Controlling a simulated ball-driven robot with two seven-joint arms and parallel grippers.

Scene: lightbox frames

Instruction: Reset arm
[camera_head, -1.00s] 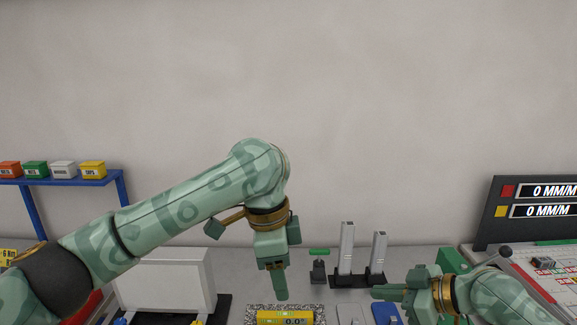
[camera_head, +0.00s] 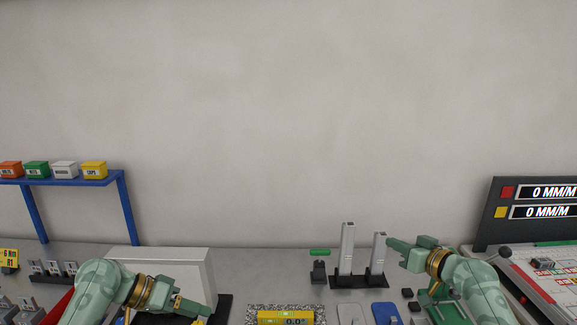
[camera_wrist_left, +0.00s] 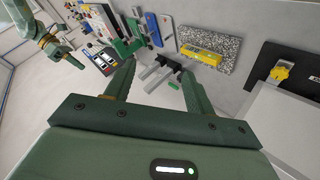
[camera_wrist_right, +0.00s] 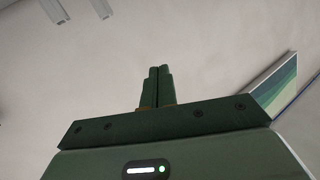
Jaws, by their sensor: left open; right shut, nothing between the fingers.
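My left gripper (camera_head: 192,310) hangs low at the left of the head view, in front of the white box. In the left wrist view its two fingers (camera_wrist_left: 156,82) stand apart with nothing between them. My right gripper (camera_head: 398,243) is at the right, its tip just beside the top of the shorter grey column as seen from the head. In the right wrist view its fingers (camera_wrist_right: 158,72) are together and empty, with plain wall behind them.
Two upright grey columns (camera_head: 347,250) stand on a black base at the centre back. A yellow level (camera_head: 270,318) lies on a speckled plate at the front. A white box (camera_head: 190,265), a blue shelf (camera_head: 75,182) with small bins, and a display panel (camera_head: 530,200) stand around. The space above the bench is clear.

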